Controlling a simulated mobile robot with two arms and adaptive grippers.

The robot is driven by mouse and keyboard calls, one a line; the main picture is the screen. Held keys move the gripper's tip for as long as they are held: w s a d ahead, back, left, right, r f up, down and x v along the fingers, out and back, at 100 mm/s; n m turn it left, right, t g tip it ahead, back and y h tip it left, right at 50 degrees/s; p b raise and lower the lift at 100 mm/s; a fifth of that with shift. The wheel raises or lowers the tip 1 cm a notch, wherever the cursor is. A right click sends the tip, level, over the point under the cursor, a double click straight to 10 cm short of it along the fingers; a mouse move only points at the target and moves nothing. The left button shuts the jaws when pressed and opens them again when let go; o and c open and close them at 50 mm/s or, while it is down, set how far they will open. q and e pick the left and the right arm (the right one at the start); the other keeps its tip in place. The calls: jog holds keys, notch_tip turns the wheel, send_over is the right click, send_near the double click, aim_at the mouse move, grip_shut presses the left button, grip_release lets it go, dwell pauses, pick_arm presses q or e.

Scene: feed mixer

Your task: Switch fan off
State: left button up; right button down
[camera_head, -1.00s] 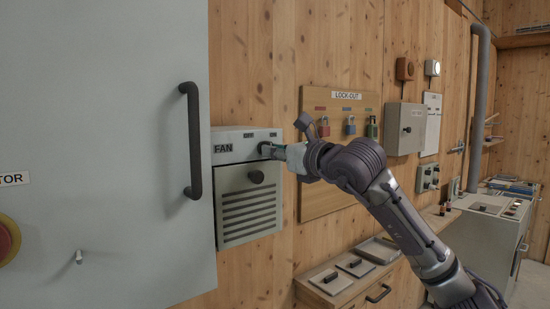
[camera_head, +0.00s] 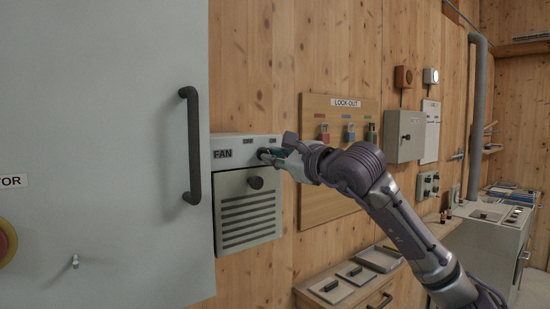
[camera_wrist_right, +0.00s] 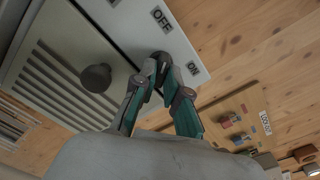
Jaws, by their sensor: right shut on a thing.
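The grey fan box (camera_head: 247,192) hangs on the wooden wall, with a FAN label (camera_head: 222,154) on its top panel. A small dark switch (camera_head: 264,152) sits at the right of that panel. My right gripper (camera_head: 271,155) reaches it from the right. In the right wrist view, its green fingers (camera_wrist_right: 163,68) are closed around the switch (camera_wrist_right: 160,56), between the OFF label (camera_wrist_right: 162,20) and the ON label (camera_wrist_right: 194,68). The fingers hide most of the switch, so I cannot tell which way it points. My left gripper is out of view.
A round dark knob (camera_head: 255,182) sits on the louvred cover below the switch. A large grey cabinet door with a black handle (camera_head: 191,143) stands close on the left. The lock-out board (camera_head: 318,205) with padlocks is behind my right arm.

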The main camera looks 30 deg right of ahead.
dwell(0.3)
jog(key=c, duration=1.2)
grip_release()
jog(key=s, duration=1.2)
jog(key=shift+d, duration=0.45)
